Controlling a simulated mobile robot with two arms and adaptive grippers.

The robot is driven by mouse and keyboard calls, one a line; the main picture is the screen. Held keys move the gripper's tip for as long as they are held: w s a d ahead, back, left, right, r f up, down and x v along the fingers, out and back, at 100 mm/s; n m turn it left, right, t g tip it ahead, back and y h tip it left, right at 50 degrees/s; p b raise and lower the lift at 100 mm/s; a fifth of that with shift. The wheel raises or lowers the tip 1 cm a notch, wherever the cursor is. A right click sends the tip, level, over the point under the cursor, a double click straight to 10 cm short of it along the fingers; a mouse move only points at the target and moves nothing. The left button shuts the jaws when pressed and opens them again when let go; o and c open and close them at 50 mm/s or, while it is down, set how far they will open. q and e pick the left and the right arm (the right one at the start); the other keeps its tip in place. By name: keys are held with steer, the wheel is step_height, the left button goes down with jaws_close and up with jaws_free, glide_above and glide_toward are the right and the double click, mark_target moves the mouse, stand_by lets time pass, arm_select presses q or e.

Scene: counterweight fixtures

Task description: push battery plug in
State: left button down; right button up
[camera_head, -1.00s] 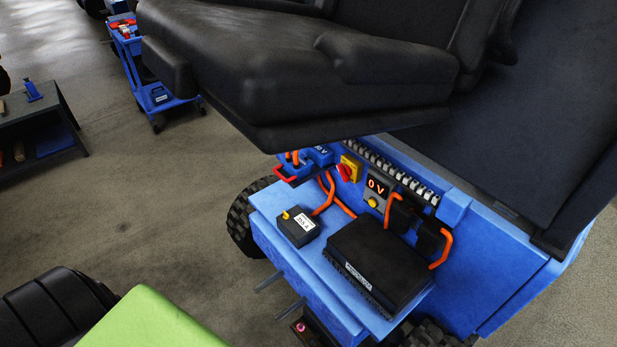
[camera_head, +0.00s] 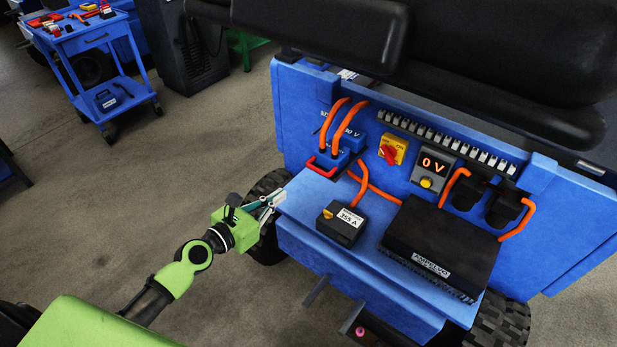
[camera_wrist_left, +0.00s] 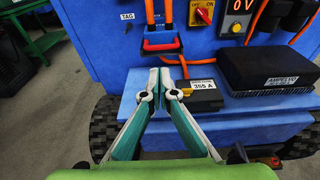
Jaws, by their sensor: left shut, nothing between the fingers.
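The battery plug is a blue block with a red U-shaped handle (camera_head: 322,168) and two orange cables rising from it. It sits low at the left of the blue vehicle's rear panel, beside a blue socket housing (camera_head: 352,136) with a partly readable "V" label. I cannot tell how deep the plug sits. In the left wrist view the red handle (camera_wrist_left: 162,46) is upper centre, ahead of the fingertips. My left gripper (camera_head: 278,197) is shut and empty, at the left edge of the blue deck, lower left of the plug and apart from it. My right gripper is not in view.
A black box labelled 355 A (camera_head: 342,222) and a larger black controller (camera_head: 440,248) stand on the deck (camera_head: 300,200). A red-yellow switch (camera_head: 391,150) and a 0 V display (camera_head: 432,165) are on the panel. The black seat (camera_head: 430,50) overhangs above. A tool cart (camera_head: 85,40) stands back left.

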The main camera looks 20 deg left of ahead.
arm_select(q)
steer(key=b, duration=0.1)
glide_toward(324, 160)
steer(key=f, duration=0.2)
steer(key=shift+r+x, duration=0.1)
steer(key=shift+x, duration=0.5)
steer(key=shift+r+x, duration=0.15)
steer(key=shift+x, duration=0.4)
steer(key=shift+w+d, duration=0.1)
steer(key=shift+w, duration=0.05)
steer(key=x, duration=0.1)
steer(key=b+x, duration=0.1)
steer(key=x, duration=0.1)
steer(key=r+x, duration=0.1)
steer(key=shift+w+d+f+b, duration=0.15)
steer(key=shift+w+b, duration=0.2)
steer(key=shift+w, duration=0.1)
steer(key=shift+r, duration=0.25)
